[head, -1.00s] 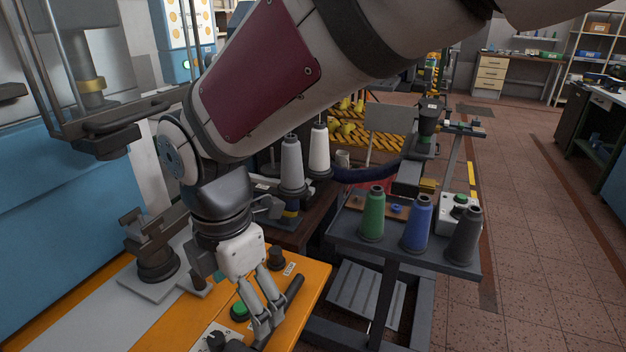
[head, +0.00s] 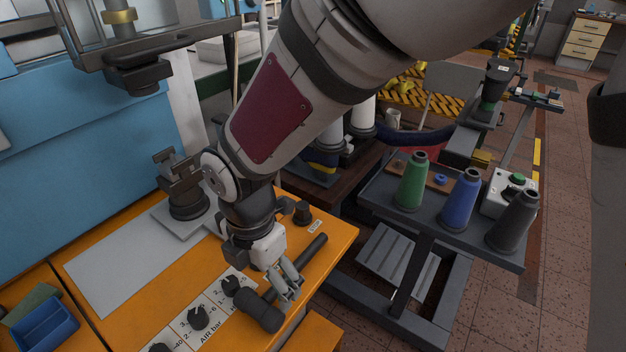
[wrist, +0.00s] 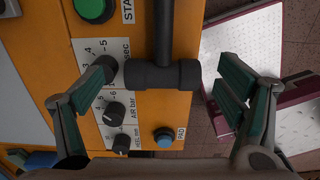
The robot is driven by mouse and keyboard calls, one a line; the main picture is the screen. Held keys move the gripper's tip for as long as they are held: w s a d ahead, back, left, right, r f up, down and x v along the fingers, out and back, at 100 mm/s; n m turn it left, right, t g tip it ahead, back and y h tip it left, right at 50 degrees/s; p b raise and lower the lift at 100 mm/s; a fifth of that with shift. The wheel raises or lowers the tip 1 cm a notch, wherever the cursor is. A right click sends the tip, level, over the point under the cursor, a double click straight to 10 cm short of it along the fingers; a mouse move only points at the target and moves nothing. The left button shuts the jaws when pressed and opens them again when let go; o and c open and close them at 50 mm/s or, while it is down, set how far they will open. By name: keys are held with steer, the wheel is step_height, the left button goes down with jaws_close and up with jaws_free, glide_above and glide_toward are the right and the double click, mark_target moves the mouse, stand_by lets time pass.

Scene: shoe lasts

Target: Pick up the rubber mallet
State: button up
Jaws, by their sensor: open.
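The rubber mallet (head: 262,311) lies on the orange bench top near its right edge. Its black head is toward the front and its dark handle (head: 313,249) runs back to the right. In the wrist view the mallet's head (wrist: 162,76) lies crosswise at the centre, with the handle running up out of the frame. My gripper (head: 287,288) is just above the mallet in the head view and partly covers it. In the wrist view my gripper (wrist: 165,92) is open and empty, with one finger on each side of the mallet head.
Black knobs (head: 199,317) on a labelled panel sit left of the mallet. A green button (wrist: 92,8) and a blue button (wrist: 164,137) flank it. A dark cart (head: 440,232) with thread cones stands right. A blue bin (head: 45,325) lies at lower left.

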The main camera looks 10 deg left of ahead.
mark_target(269, 294)
steer(key=shift+d+f, duration=0.2)
steer(key=shift+f, duration=2.45)
steer(key=c, duration=1.1)
steer(key=shift+c, duration=0.5)
steer(key=shift+r, duration=0.15)
